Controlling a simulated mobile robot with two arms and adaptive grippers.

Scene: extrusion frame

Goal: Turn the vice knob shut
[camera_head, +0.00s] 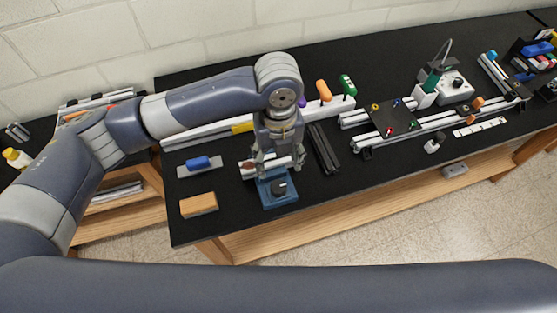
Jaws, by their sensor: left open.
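The vice is a blue block (284,201) on the black bench top, near its front edge. Its dark round knob (279,188) faces the front. A silvery profile piece (247,167) lies across behind the knob, partly hidden by my gripper. My left gripper (272,172) points down from above, over the vice and just behind the knob. Its fingers are apart. Whether they touch the vice or the profile cannot be told. My right gripper does not show.
A wooden block (198,205) and a grey plate with a blue roller (199,163) lie left of the vice. Dark bars (323,149) lie to its right. An aluminium frame (430,124) lies further right.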

